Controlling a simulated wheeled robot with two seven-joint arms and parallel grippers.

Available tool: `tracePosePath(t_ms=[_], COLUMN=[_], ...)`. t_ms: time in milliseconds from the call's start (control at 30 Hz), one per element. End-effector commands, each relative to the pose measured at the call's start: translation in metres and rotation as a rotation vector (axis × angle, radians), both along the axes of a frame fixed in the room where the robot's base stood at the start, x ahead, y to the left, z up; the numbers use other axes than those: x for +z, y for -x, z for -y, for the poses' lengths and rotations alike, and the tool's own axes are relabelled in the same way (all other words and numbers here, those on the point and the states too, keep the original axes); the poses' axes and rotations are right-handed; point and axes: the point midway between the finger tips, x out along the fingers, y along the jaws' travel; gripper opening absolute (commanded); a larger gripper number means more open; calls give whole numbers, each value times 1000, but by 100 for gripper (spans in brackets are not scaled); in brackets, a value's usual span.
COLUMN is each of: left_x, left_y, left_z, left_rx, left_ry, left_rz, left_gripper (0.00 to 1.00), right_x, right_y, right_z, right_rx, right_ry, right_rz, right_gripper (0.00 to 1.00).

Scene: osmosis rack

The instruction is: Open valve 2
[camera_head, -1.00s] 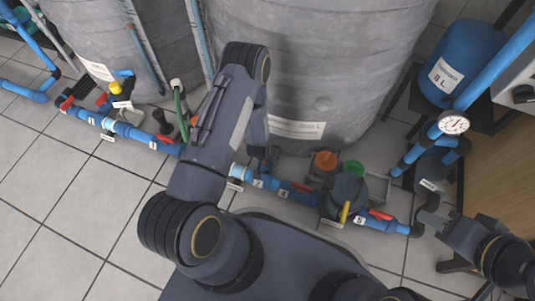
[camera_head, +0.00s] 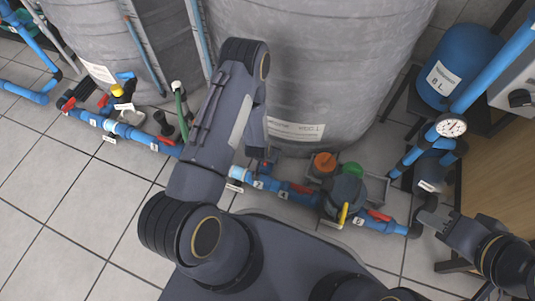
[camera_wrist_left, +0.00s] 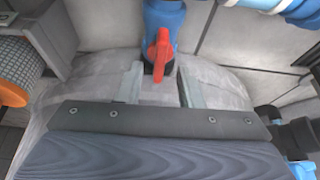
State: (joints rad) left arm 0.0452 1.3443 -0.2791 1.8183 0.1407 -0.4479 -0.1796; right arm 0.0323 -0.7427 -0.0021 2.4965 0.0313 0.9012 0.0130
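In the left wrist view a red valve handle (camera_wrist_left: 160,54) sits on a blue pipe (camera_wrist_left: 164,18). No number is readable there, so I cannot tell if it is valve 2. My left gripper (camera_wrist_left: 160,88) is open, its two fingers apart on either side of the handle's lower end, with gaps to it. In the head view my left arm hides this gripper and part of the pipe line. Other red handles show on the pipe at left (camera_head: 166,141), centre (camera_head: 302,188) and right (camera_head: 380,215). My right gripper (camera_head: 432,216) is at right, near the pipe's end; its opening is unclear.
Large grey tanks (camera_head: 320,60) stand behind the floor-level pipe. A blue pressure vessel (camera_head: 461,62) and gauge (camera_head: 451,126) are at right. Orange (camera_head: 324,161) and green (camera_head: 352,170) caps stand near the pump. The tiled floor (camera_head: 75,195) at left is clear.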

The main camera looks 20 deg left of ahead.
Motion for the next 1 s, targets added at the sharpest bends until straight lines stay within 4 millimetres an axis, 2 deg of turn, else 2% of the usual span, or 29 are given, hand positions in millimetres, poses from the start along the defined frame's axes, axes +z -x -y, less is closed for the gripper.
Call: tracePosePath(t_ms=[33, 100, 300, 900, 1000], left_x=[15, 26, 44, 46, 52], left_y=[3, 8, 17, 19, 16], left_z=[0, 1, 1, 1, 1], left_rx=[0, 0, -1, 0, 5], left_ry=[0, 0, 0, 0, 5], left_rz=[0, 0, 0, 1, 3], left_gripper=[34, 34, 34, 34, 34], right_x=[10, 15, 24, 24, 24], right_y=[0, 0, 0, 0, 0], right_z=[0, 0, 0, 0, 0], right_rx=[0, 0, 0, 0, 0], right_ry=[0, 0, 0, 0, 0], right_rz=[0, 0, 0, 0, 0], right_gripper=[36, 36, 36, 36, 36])
